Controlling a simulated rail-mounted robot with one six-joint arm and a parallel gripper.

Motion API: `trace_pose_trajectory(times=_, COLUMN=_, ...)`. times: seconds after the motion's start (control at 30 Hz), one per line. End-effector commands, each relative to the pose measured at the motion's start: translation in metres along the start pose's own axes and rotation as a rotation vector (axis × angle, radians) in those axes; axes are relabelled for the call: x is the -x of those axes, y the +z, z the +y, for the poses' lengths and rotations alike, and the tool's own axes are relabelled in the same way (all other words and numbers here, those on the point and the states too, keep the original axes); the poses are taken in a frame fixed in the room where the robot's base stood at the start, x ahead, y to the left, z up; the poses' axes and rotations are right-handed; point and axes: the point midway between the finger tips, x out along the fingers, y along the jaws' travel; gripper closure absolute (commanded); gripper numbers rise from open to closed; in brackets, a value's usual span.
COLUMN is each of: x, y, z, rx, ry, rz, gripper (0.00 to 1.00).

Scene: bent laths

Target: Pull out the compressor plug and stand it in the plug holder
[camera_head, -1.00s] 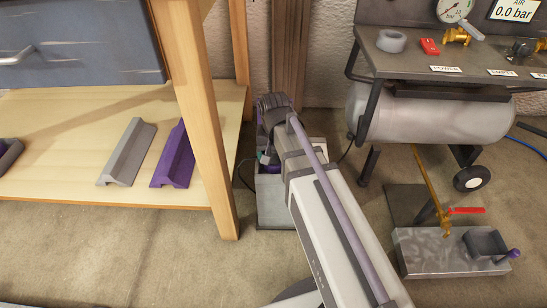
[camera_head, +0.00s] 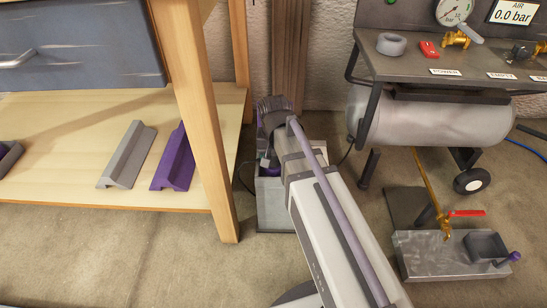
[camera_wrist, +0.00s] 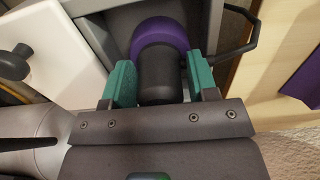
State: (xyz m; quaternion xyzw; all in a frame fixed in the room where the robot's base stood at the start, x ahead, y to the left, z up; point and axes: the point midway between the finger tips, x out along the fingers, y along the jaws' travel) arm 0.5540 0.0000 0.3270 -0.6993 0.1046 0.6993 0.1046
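In the wrist view a dark cylindrical body with a purple collar (camera_wrist: 162,35) lies between the two teal fingers of my gripper (camera_wrist: 160,80); it looks like the plug. The fingers flank it closely on both sides, but I cannot tell whether they press on it. In the head view my gripper is mostly hidden by my arm, down at a grey open box (camera_head: 268,216) on the floor beside the bench leg. A small purple part (camera_head: 272,170) shows inside the box. I cannot tell which thing is the plug holder.
The wooden bench leg (camera_head: 205,120) stands close left of the box. A grey block (camera_head: 127,157) and a purple block (camera_head: 174,163) lie on the low shelf. The compressor (camera_head: 430,118) stands right, with a metal tray (camera_head: 430,258) in front. A black cable (camera_head: 346,154) hangs between.

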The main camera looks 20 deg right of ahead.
Motion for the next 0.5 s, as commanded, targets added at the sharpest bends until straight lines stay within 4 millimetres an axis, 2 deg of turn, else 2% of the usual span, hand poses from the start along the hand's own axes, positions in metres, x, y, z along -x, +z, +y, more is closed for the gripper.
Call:
trace_pose_trajectory(times=0.07, x=0.0000, y=0.0000, z=0.0000, rx=0.000, ry=0.000, rz=0.000, gripper=0.54)
trace_pose_trajectory(times=0.43, x=0.0000, y=0.0000, z=0.0000, rx=0.000, ry=0.000, rz=0.000, gripper=0.90)
trace_pose_trajectory(times=0.5, x=0.0002, y=0.0000, z=0.0000, rx=0.000, ry=0.000, rz=0.000, gripper=0.92)
